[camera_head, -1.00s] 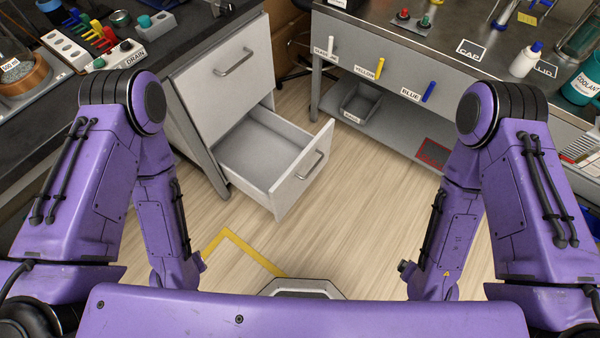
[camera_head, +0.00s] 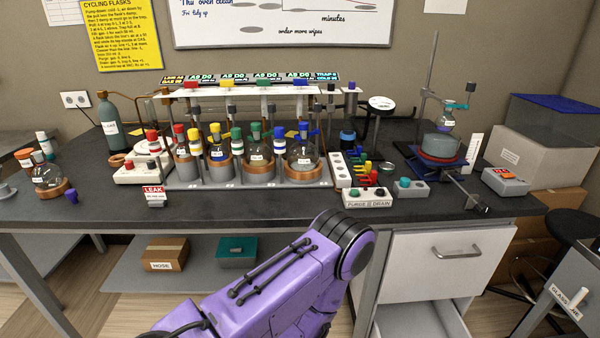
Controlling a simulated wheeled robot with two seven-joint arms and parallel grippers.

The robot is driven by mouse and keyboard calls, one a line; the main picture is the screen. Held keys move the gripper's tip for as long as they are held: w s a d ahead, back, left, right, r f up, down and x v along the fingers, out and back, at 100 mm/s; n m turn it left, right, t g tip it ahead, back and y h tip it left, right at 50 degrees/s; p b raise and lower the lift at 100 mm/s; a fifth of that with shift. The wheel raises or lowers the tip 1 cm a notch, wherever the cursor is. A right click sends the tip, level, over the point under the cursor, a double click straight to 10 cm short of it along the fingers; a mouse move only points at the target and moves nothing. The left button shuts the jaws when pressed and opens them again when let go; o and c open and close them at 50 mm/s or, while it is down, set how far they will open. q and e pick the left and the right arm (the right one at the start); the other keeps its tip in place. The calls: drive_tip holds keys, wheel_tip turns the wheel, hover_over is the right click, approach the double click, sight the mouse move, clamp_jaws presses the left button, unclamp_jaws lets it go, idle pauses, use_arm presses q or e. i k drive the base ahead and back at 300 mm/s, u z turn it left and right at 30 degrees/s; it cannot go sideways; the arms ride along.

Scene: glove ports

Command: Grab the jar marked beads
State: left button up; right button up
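I cannot make out any label reading beads in the current head view. Several glass flasks with coloured caps stand in copper-coloured rings on the dark bench, among them a blue-capped flask (camera_head: 302,155) and a green-capped flask (camera_head: 257,152). Their labels are too small to read. A round flask (camera_head: 47,176) sits in a ring at the far left, beside small capped bottles. One purple arm of mine rises from the bottom of the view, below the bench front. Neither of my grippers shows, so what they hold is hidden.
A PURGE DRAIN box (camera_head: 368,198) and a stirrer stand (camera_head: 440,150) are to the right. A grey drawer cabinet (camera_head: 440,262) stands below, its lower drawer open. A HOSE box (camera_head: 165,254) lies on the undershelf.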

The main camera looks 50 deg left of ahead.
sight(28, 164)
drive_tip(key=u, duration=4.7)
drive_tip(key=i, duration=3.65)
drive_tip(key=z, duration=3.3)
